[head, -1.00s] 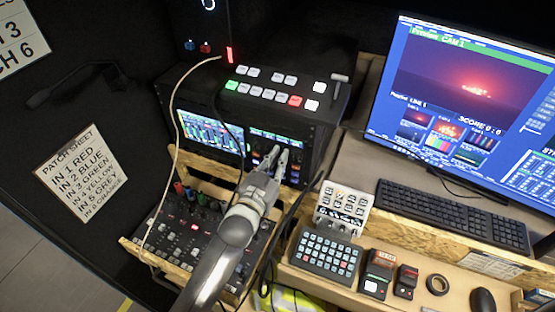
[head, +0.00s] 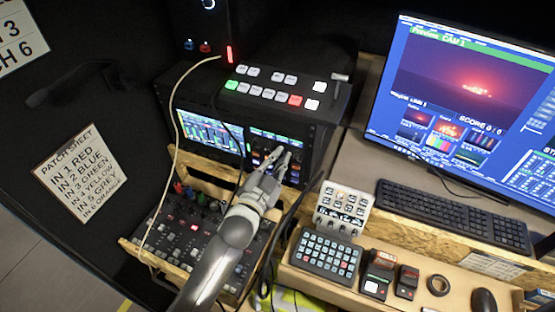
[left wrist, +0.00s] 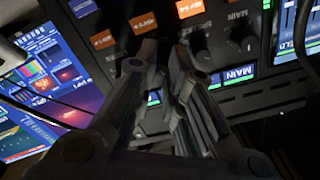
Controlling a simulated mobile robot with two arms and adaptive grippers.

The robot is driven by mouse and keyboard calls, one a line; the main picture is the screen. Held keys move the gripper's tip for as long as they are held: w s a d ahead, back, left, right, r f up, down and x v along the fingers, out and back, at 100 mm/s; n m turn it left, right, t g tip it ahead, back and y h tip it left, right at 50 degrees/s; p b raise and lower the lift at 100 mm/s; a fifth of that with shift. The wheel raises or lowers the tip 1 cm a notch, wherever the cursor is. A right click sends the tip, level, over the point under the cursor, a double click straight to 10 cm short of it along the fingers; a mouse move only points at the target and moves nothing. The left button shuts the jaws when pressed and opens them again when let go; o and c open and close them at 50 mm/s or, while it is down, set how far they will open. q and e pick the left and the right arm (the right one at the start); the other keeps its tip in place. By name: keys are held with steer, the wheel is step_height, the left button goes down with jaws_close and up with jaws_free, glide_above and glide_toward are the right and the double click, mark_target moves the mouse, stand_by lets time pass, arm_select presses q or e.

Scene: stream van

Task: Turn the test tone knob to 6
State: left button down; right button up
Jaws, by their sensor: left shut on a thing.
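My left gripper (head: 277,155) reaches to the lower front of the black rack unit (head: 315,140), just below its right small screen (head: 276,139). In the left wrist view the two grey fingers (left wrist: 164,52) point at the dark panel. They are shut on a small knob there, which the fingers mostly hide. Its label and pointer cannot be read, so I cannot tell its setting. Other dark knobs (left wrist: 243,42) stand beside the fingers, near "MAIN" labels. Orange buttons (left wrist: 144,23) sit above. My right gripper is not in view.
A switcher panel with lit buttons (head: 268,94) tops the rack. A pale cable (head: 176,140) hangs left of my arm. A mixer (head: 180,232) lies below. Keypad (head: 326,254), keyboard (head: 452,216) and monitor (head: 480,100) are to the right.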

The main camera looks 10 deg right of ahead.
arm_select(q)
steer(key=c, duration=1.7)
jaws_free()
steer(key=v, duration=1.2)
